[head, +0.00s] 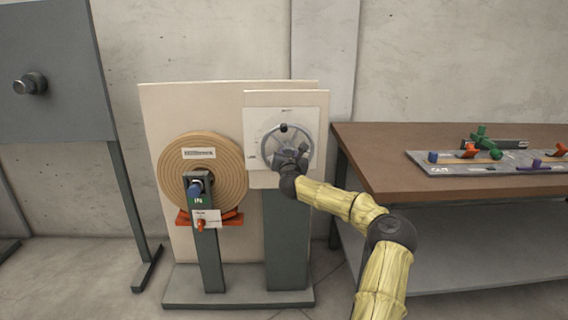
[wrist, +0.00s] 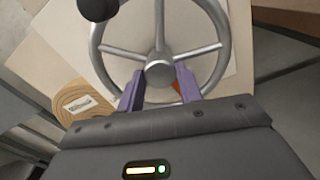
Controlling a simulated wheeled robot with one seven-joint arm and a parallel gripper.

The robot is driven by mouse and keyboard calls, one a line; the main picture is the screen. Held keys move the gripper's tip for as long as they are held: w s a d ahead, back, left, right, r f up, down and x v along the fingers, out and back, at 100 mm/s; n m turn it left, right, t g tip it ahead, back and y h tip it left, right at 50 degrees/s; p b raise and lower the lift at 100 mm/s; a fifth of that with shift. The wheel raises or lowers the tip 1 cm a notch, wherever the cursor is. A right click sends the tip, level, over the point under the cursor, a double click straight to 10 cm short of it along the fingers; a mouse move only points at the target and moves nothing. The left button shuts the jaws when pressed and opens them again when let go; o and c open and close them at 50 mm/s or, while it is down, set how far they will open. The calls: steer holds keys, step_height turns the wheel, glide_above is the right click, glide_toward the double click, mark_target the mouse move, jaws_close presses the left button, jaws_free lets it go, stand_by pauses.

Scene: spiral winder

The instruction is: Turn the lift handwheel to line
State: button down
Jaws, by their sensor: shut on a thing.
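The lift handwheel (head: 265,134) is a grey metal spoked wheel on a pale panel, with a black knob (head: 284,128) at its top. In the wrist view the wheel's hub (wrist: 160,73) is just ahead of my gripper, and the black knob (wrist: 97,8) is at the upper left. My gripper (head: 290,157) reaches the lower middle of the wheel. Its purple fingers (wrist: 159,88) stand either side of the hub area, shut on the handwheel. The exact contact is hidden. Small marks on the panel around the wheel are too small to read.
A tan wound coil (head: 172,170) on a grey post stands left of the wheel, with orange parts below it. A brown bench (head: 375,150) with a tray (head: 450,169) of coloured parts is at right. A grey panel (head: 50,120) stands far left.

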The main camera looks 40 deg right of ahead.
steer(key=shift+f+m+b, duration=0.35)
steer(key=shift+m+b, duration=0.2)
steer(key=shift+m, duration=0.25)
stand_by(0.7)
steer(key=c, duration=1.3)
jaws_free()
steer(key=o, duration=0.3)
steer(key=shift+r, duration=0.1)
steer(key=shift+o, duration=0.2)
steer(key=shift+r, duration=0.1)
steer(key=shift+s, duration=0.1)
steer(key=p+v, duration=0.2)
steer(key=v, duration=1.5)
steer(key=shift+a, duration=0.2)
